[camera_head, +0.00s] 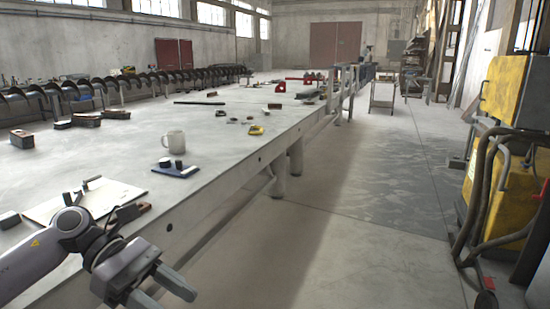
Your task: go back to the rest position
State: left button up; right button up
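My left gripper (158,290) reaches in from the lower left, past the near edge of the long workbench (225,150). Its two fingers are spread apart with nothing between them, and they hang over the floor beside the bench. My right gripper is not in view.
A white mug (173,142) and a blue tray (175,169) with small black parts stand on the bench. A white board (85,200) lies close to my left arm. A long auger (120,85) runs along the back. A yellow machine (500,180) stands right. The aisle floor (350,220) is clear.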

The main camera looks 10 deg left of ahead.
pick_arm(q)
jog(key=w+d+n+t+h, duration=0.3)
jog(key=d+n+t+h, duration=0.45)
jog(key=n, duration=0.75)
notch_tip(320, 180, down, 8)
jog(key=w+a+n+t+y, duration=0.2)
jog(key=n+t+y, duration=0.75)
jog(key=n, duration=0.85)
jog(key=s+a+f+n+g+y, duration=0.1)
jog(key=s+f+n+g+y, duration=0.25)
jog(key=s+f+n, duration=0.55)
jog(key=s+a+f+n+g+y, duration=0.15)
jog(key=s+f+n+y, duration=0.4)
jog(key=f+n, duration=0.6)
notch_tip(320, 180, up, 13)
jog(key=m+p, duration=0.1)
jog(key=p, duration=1.5)
jog(key=shift+a+r, duration=0.2)
jog(key=shift+a, duration=0.15)
jog(key=shift+m, duration=0.25)
